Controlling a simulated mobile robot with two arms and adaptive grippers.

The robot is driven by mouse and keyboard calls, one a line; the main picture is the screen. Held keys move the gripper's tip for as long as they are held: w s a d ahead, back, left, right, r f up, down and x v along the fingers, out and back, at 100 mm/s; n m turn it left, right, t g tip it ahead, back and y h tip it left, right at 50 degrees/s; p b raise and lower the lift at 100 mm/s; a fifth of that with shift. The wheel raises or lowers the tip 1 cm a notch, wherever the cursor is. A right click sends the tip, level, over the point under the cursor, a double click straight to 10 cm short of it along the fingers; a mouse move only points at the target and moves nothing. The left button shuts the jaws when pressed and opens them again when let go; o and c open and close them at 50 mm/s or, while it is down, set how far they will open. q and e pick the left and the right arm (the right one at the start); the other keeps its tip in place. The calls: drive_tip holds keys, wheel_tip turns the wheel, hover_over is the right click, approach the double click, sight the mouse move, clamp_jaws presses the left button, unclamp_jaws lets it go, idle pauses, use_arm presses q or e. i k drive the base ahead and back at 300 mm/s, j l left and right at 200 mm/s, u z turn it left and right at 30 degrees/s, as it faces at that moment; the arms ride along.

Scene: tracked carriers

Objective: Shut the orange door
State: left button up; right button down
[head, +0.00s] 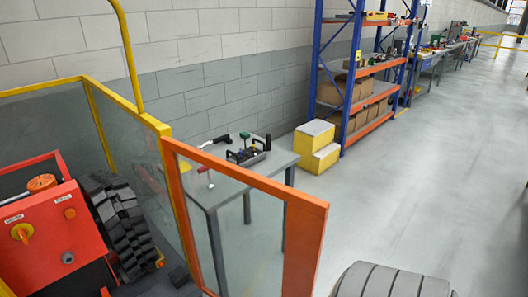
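The orange door (305,240) is an orange frame around a clear pane. It shows in the middle of the head view. Its left side stands against a yellow fence post (180,200). Its free right edge, a broad orange upright, reaches out towards the lower right, away from the red machine. The door stands open, swung out from the fence. Its lower part is cut off by the bottom of the picture, and I see no handle or latch for certain. Neither of my grippers is in view.
A red machine (60,235) with a black track (122,225) stands inside the fence. A grey table (255,172) with tools stands behind the door. Yellow steps (315,150) and a blue-orange shelf (350,85) line the wall.

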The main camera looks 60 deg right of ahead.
sight(307, 216)
drive_tip(key=k+l+u, duration=0.1)
drive_tip(key=l, duration=0.3)
drive_tip(key=k+l+u, duration=0.1)
drive_tip(key=l, duration=0.35)
drive_tip(key=k+l+u, duration=0.1)
drive_tip(key=l, duration=0.3)
drive_tip(key=k+l, duration=0.2)
drive_tip(key=l, duration=0.2)
drive_tip(key=k+l+u, duration=0.15)
drive_tip(key=l, duration=0.25)
